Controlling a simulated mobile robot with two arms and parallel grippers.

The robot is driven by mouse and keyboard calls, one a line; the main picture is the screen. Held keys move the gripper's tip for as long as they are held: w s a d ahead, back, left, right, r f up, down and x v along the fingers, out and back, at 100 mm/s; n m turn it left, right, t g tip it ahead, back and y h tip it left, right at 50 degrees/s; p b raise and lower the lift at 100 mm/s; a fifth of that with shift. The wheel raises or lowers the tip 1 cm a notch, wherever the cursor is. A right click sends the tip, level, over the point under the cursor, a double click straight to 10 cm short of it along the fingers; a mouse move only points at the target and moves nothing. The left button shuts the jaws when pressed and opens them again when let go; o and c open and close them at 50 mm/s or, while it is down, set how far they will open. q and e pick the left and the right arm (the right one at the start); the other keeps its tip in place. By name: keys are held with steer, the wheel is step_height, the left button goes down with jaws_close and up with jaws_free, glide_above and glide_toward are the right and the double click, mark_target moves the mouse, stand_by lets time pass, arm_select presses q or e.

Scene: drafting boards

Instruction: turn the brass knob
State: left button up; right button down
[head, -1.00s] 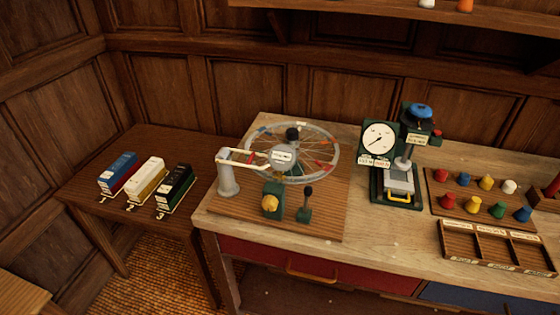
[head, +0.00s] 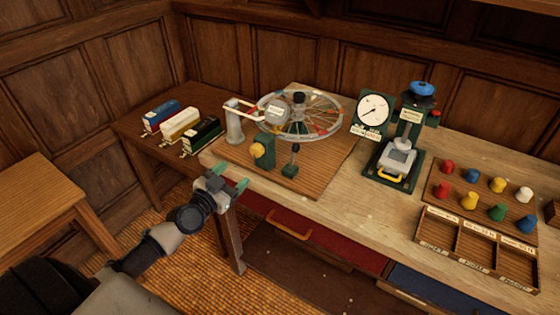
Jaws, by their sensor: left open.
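The brass knob (head: 257,150) is a yellow, rounded knob on the front of a small green block (head: 267,151). The block stands on a wooden board on the workbench, in front of the spoked wheel (head: 300,116). My right gripper is not in view.
A small black-topped lever (head: 294,152) stands right of the knob. A gauge press (head: 399,150), coloured pegs and a sorting tray (head: 480,245) are farther right. Three model wagons (head: 181,125) sit on a side table. A wooden stool (head: 35,195) stands at left.

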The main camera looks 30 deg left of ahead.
mark_target(254, 153)
arm_select(q)
steer(key=w, duration=1.1)
steer(key=shift+d, duration=0.15)
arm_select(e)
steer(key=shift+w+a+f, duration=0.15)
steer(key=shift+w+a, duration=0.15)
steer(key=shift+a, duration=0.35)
arm_select(q)
steer(key=c, duration=0.9)
steer(key=shift+c, duration=0.2)
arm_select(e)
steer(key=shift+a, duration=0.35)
